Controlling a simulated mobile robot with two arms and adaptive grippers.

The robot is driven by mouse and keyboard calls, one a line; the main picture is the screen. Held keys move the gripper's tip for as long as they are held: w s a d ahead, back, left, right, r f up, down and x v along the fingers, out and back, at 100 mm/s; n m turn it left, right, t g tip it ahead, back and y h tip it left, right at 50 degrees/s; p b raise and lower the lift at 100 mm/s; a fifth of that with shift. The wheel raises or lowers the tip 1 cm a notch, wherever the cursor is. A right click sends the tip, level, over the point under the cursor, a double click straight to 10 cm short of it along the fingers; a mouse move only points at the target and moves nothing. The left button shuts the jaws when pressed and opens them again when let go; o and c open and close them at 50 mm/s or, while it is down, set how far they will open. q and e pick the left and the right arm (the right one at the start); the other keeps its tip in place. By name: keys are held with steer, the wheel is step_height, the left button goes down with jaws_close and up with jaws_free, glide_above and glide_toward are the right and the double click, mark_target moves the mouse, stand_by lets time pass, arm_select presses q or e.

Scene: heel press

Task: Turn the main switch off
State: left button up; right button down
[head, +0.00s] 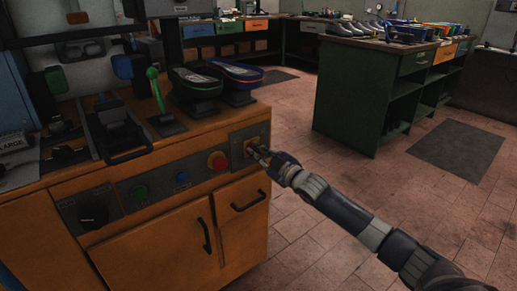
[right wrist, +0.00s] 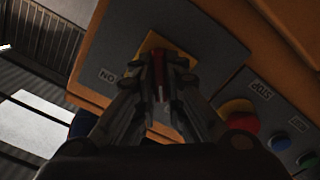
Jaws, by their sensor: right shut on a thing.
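The main switch has a red handle (right wrist: 158,72) on a yellow plate (right wrist: 152,42), set in a grey panel at the right end of the orange cabinet's front. The yellow plate also shows in the head view (head: 249,146), partly covered by my gripper. The label "ON" is readable beside it in the right wrist view. My right gripper (head: 261,154) is at the switch. In the right wrist view its fingers (right wrist: 159,90) are shut on the red handle, one on each side. The fingers hide part of the handle. My left gripper is not in view.
A red stop button (head: 217,160), a blue button (head: 182,177) and a green button (head: 140,193) sit left of the switch. A black knob (head: 93,213) is further left. A green lever (head: 155,88) stands on the cabinet top.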

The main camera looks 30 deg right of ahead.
steer(key=shift+n+p, duration=0.4)
steer(key=shift+n, duration=0.4)
steer(key=c, duration=1.7)
jaws_free()
steer(key=shift+o, duration=0.2)
steer(key=s, duration=1.2)
steer(key=shift+d, duration=0.45)
steer(key=shift+f, duration=0.1)
